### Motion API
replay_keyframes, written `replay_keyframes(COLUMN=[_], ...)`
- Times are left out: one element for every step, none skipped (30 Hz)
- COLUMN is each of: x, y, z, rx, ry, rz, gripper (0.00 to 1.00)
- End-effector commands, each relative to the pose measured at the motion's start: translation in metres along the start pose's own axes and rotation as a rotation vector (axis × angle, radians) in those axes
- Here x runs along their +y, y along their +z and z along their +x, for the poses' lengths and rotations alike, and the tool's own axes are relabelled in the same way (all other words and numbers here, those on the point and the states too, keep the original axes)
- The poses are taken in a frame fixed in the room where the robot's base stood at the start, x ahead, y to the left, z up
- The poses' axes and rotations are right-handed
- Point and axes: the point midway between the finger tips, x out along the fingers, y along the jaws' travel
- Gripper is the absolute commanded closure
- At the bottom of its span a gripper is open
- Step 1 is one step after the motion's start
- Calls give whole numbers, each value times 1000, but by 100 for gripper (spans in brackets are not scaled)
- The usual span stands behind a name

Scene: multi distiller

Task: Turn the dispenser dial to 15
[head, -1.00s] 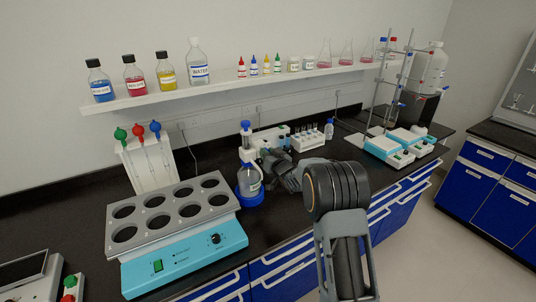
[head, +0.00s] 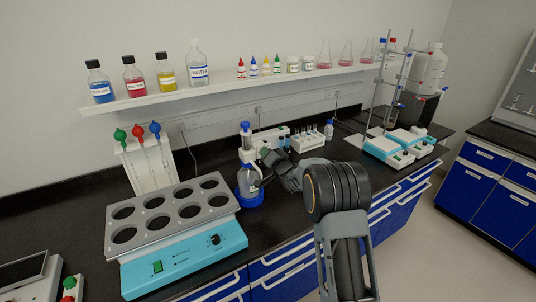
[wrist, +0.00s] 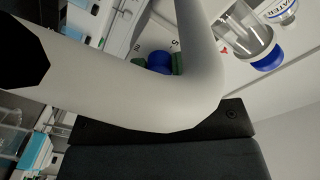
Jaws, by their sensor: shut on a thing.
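The dispenser (head: 246,155) stands behind the turquoise block heater, with a white body, a blue top, a clear bottle and a blue base. My gripper (head: 266,158) is at its right side, at the height of its body. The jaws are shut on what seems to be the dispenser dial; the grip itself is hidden. In the wrist view, a dark finger of my gripper fills the bottom. A large bent pale tube crosses that view. Behind it, a white panel (wrist: 150,35) carries small printed marks. I cannot read the dial setting.
The turquoise block heater (head: 190,258) stands in front, at the left. A pipette stand (head: 147,168) is behind it. A vial rack (head: 308,141) and a small blue-capped bottle (head: 329,129) stand to the right. A shelf of bottles (head: 240,88) runs above.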

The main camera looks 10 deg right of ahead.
Motion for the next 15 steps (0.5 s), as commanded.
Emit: replay_keyframes(x=[0,0,0,0,0,0,0,0,0,0,1,1,1,1,1], y=[-1,-1,-1,-1,-1,-1,-1,-1,-1,-1,-1,-1,-1,-1,-1], z=[0,0,0,0,0,0,0,0,0,0,0,0,0,0,0], rx=[0,0,-1,-2,-2,-3,-3,-3,-4,-4,-4,-5,-5,-5,-5], ry=[1,1,2,2,2,2,2,2,2,3,3,3,3,3,3], rz=[26,43,63,77,89,105,115,125,136,143,149,157,161,165,168], gripper=[98,98,98,98,98,98,98,98,98,98,98,98,98,98,98])
